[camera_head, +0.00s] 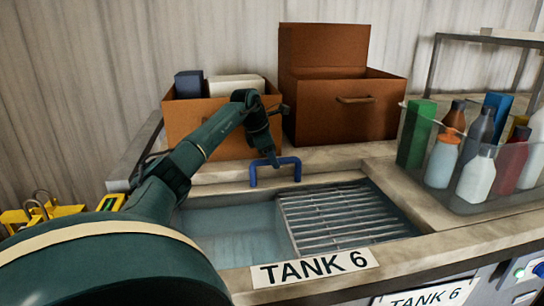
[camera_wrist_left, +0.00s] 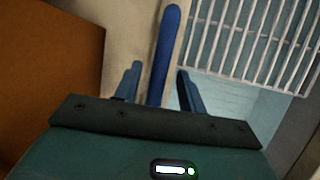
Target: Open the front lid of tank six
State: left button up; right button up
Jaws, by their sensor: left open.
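Tank six, labelled by a white TANK 6 plate (camera_head: 315,267), is a sunken basin in the counter. Its left part shows pale blue water (camera_head: 228,232). A metal slatted grate (camera_head: 340,215) covers or lies in its right part. A blue bar handle (camera_head: 292,161) stands at the tank's back edge; what it is fixed to is unclear. My left gripper (camera_head: 272,158) reaches down at the handle's left part. In the left wrist view the blue handle (camera_wrist_left: 168,40) runs between the open fingers (camera_wrist_left: 158,78), not clamped. My right gripper is not seen.
Two brown boxes, one closer (camera_head: 205,130) and one with an open lid (camera_head: 345,110), stand behind the tank near my left gripper. A clear bin (camera_head: 490,180) of bottles stands at right. Yellow items (camera_head: 50,212) sit at far left.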

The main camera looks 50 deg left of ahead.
pick_arm(q)
jog(key=v, duration=1.3)
jog(key=shift+b, duration=0.3)
jog(key=shift+f, duration=0.1)
